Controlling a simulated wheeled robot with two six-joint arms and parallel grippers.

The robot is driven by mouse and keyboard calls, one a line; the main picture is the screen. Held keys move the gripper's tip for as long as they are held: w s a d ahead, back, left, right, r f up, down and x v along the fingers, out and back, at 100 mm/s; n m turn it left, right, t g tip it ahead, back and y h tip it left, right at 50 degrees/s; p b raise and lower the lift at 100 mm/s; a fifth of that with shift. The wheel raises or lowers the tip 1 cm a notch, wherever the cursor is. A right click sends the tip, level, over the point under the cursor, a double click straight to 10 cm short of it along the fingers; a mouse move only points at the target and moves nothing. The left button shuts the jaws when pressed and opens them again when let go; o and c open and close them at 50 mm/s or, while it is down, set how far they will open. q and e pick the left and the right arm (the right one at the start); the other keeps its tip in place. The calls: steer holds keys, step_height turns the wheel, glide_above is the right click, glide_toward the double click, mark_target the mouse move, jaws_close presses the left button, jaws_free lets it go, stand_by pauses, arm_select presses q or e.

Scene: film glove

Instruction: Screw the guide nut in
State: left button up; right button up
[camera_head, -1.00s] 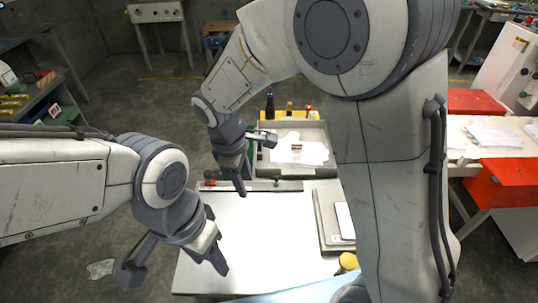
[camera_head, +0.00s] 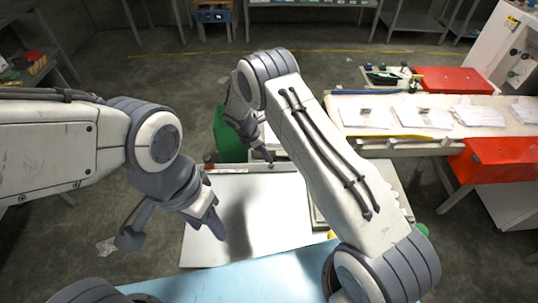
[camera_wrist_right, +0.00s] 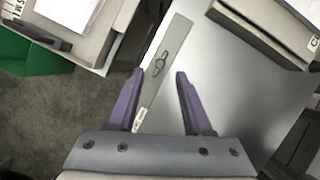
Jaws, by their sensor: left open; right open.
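A long metal bar (camera_wrist_right: 161,75) lies along the table's edge in the right wrist view. A small dark looped shape (camera_wrist_right: 158,62) shows on it, between and just beyond my right fingertips; I cannot tell whether it is the guide nut. The bar also shows at the far table edge in the head view (camera_head: 245,168). My right gripper (camera_wrist_right: 160,73) is open and empty, with its fingers over the bar. In the head view my right gripper (camera_head: 264,140) is partly behind its arm. My left gripper (camera_head: 173,232) is open and empty over the table's left side.
The white table top (camera_head: 265,210) is mostly clear. A grey box (camera_wrist_right: 267,27) stands at its right. A tray with white sheets (camera_wrist_right: 98,38) and a green bin (camera_wrist_right: 30,55) lie beyond. A side table with papers (camera_head: 365,113) and red boxes (camera_head: 495,155) stands right.

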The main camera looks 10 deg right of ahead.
steer(key=shift+p+x, duration=0.4)
steer(key=shift+x, duration=1.7)
jaws_close()
steer(key=shift+m+b, duration=0.3)
steer(key=shift+b, duration=0.15)
